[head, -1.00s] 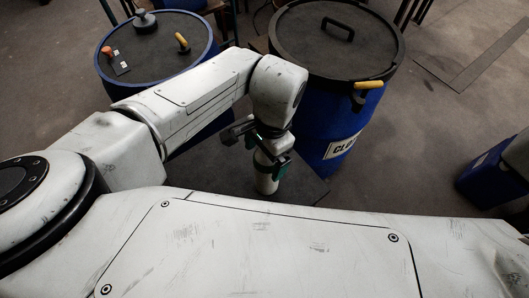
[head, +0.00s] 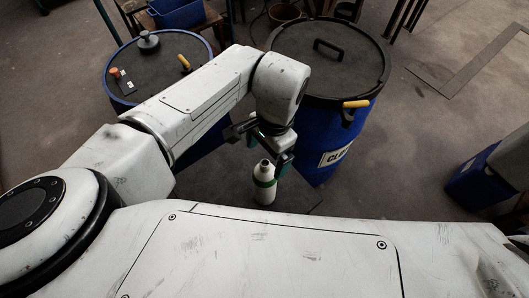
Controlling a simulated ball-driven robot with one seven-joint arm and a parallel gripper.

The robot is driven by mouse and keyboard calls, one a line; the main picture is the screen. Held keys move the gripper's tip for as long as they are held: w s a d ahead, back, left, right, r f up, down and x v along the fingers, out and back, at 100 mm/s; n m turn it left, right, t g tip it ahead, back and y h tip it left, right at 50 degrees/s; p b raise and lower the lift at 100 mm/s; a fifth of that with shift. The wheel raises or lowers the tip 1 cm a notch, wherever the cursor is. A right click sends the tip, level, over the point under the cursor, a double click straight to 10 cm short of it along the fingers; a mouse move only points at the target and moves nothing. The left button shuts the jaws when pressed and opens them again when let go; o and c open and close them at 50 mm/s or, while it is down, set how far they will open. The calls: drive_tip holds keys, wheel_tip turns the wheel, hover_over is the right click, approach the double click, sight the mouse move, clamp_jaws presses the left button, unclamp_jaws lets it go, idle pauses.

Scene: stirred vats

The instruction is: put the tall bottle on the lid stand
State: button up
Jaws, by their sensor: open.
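The tall bottle (head: 264,186) is white with a green band and a dark cap. It stands upright in the middle of the head view, on a dark flat slab (head: 215,187) low between the vats; I cannot tell whether this slab is the lid stand. My gripper (head: 266,152) hangs just above the bottle, open and empty, with green pads on its fingers. The bottle's cap shows below the fingers. The bottle's lower end is close to the edge of my white body in the picture.
A blue vat with a black lid (head: 328,75) and yellow handle stands right of my gripper. Another blue vat (head: 115,105) stands behind my arm, with a grey knob and orange-capped item on top. A blue bin (head: 480,178) is at the right. Floor between is clear.

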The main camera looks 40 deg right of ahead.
drive_tip(key=shift+d+r+p, duration=0.15)
drive_tip(key=shift+r+p, duration=0.45)
drive_tip(key=shift+r, duration=0.3)
drive_tip(key=shift+d+r+p, duration=0.1)
drive_tip(key=shift+r+p, duration=0.5)
drive_tip(key=shift+r, duration=0.3)
drive_tip(key=d+r+n+t+h, duration=0.25)
drive_tip(key=d+r+h, duration=0.25)
drive_tip(key=d, duration=0.9)
drive_tip(key=d+r+n+t+h, duration=0.2)
drive_tip(key=d+r+n+h, duration=0.25)
drive_tip(key=d, duration=0.95)
drive_tip(key=s+a+f+n+g+y, duration=0.1)
drive_tip(key=s+a+f+n+y, duration=0.2)
drive_tip(key=s+a+f+n, duration=0.2)
drive_tip(key=s+a+f+n+g+y, duration=0.2)
drive_tip(key=s+a+f+n+y, duration=0.2)
drive_tip(key=s+a+f, duration=0.7)
drive_tip(key=a+f+n, duration=0.1)
drive_tip(key=a+f, duration=0.3)
drive_tip(key=a, duration=0.1)
drive_tip(key=shift+s+a+f, duration=0.2)
drive_tip(key=shift+s+f, duration=0.1)
drive_tip(key=shift+f, duration=0.05)
drive_tip(key=shift+f+g, duration=0.1)
drive_tip(key=shift+g, duration=0.15)
